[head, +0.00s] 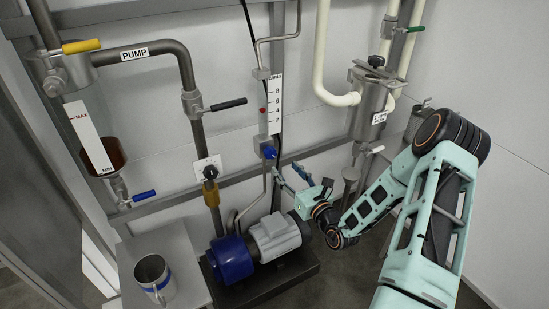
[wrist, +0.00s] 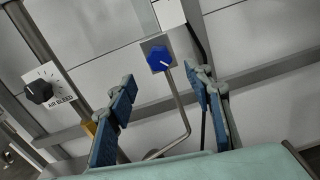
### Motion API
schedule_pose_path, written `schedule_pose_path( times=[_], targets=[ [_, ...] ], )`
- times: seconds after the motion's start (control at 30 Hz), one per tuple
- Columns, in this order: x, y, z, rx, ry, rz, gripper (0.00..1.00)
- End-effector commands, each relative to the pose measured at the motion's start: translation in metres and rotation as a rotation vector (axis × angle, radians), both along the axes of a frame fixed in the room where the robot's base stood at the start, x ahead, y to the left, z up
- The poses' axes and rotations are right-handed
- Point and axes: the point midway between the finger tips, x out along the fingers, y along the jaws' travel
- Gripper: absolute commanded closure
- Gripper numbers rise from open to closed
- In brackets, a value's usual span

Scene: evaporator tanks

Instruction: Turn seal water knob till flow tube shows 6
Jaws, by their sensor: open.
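The blue seal water knob (head: 269,152) sits at the foot of the flow tube, on the pipe. In the wrist view the knob (wrist: 160,58) shows a white mark pointing to the lower right. The flow tube (head: 262,100) stands upright beside a white scale (head: 275,103) marked 2 to 8. Its red float (head: 262,110) looks close to the 4; the exact reading is too small to tell. My gripper (head: 287,177) is open and empty, below and right of the knob. In the wrist view its fingers (wrist: 164,80) are apart, with the knob framed between and beyond them.
A black AIR BLEED knob (wrist: 40,91) is at left in the wrist view. A horizontal rail (head: 235,170) runs along the wall near the knob. A pump with a motor (head: 275,237) stands below. A steel mug (head: 152,275) is on a stand at lower left.

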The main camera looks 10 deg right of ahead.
Motion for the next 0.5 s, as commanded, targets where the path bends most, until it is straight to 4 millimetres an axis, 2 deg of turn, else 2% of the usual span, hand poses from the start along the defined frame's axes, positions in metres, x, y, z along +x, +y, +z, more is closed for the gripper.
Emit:
schedule_pose_path(
  times=[0.5],
  targets=[
    [0.082, 0.028, -0.001, -0.003, -0.004, 0.006, 0.53]
  ],
)
